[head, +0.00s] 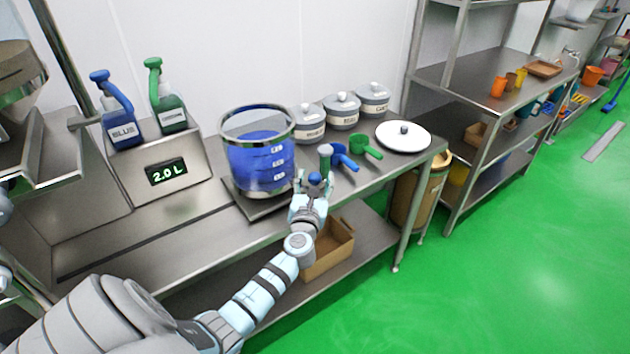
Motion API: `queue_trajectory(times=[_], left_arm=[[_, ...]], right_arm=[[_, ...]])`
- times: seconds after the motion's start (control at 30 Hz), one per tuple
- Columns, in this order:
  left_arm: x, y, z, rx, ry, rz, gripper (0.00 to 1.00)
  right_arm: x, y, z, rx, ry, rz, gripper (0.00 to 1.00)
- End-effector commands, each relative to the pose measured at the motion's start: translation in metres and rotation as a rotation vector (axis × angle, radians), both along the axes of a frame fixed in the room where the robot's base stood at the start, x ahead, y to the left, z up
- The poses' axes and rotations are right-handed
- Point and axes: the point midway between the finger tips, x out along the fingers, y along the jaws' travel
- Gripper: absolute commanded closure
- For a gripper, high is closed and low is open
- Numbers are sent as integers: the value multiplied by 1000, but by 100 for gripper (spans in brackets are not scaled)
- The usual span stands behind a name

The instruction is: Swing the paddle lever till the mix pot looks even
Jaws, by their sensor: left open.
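The mix pot (245,160), a clear vessel with a metal rim and white marks, stands on a flat metal base on the steel bench. It holds blue liquid that looks mostly one shade, with a clear band above. Right of the pot stands a short upright post with a rounded grey-green top (325,151), possibly the paddle lever's handle. My left gripper (314,181) is open at the bench's front edge, just right of the pot. A small dark blue knob shows between its fingers; I cannot tell if they touch it. My right gripper is out of view.
Blue and green scoops (366,147) lie beyond the gripper, near three lidded canisters (341,110) and a white round lid (403,136). Blue (119,125) and green (169,110) pump bottles stand left, above a "2.0 L" display (166,172).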

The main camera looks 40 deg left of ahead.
Motion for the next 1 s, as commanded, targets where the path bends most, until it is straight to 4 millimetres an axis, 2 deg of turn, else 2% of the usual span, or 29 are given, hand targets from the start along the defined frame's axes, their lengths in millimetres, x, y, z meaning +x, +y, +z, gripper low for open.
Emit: queue_trajectory(times=[0.1,0.37,0.7,1.0], left_arm=[[8,4,0,-1,0,-1,50],[9,6,0,-1,1,-1,50],[9,5,0,-1,1,-1,100],[7,5,1,0,1,-9,100]], right_arm=[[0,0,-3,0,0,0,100],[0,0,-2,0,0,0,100],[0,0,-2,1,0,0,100],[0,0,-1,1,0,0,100]])
